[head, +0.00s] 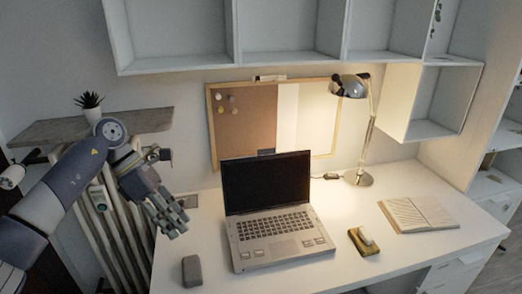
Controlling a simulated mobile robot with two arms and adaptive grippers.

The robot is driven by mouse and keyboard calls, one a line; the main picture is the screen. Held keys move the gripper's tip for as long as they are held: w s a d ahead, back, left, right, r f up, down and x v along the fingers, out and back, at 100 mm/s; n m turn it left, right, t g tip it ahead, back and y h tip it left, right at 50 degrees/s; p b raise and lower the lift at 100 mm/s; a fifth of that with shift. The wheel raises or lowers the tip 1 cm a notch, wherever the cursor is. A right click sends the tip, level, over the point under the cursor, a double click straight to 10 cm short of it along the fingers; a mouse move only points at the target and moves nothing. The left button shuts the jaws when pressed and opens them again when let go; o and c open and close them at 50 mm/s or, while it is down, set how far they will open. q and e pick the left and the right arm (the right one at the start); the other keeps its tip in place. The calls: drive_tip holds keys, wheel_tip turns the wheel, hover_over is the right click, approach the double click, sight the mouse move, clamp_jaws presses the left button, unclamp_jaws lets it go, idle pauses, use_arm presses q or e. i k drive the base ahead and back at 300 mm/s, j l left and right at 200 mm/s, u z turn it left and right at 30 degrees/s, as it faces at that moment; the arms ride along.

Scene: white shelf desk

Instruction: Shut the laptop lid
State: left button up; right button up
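The laptop (273,224) stands open in the middle of the white desk, with its keyboard facing me. Its dark lid (266,182) is upright, leaning slightly back. My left gripper (176,226) is to the left of the laptop, over the desk's left edge area, at about the height of the lid's lower part in the picture. It does not touch the laptop. Its fingers point down and right, and their opening is hard to make out. My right gripper is not in view.
A grey block (192,271) lies left of the laptop. A lit lamp (359,177) stands behind. White shelves (290,60) hang above. A potted plant (90,104) sits at left.

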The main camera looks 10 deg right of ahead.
sight(268, 181)
drive_tip(key=i+l, duration=0.3)
drive_tip(key=i, duration=0.15)
drive_tip(key=i+l, duration=0.3)
drive_tip(key=i, duration=0.15)
drive_tip(key=i+l, duration=0.3)
drive_tip(key=i, duration=0.2)
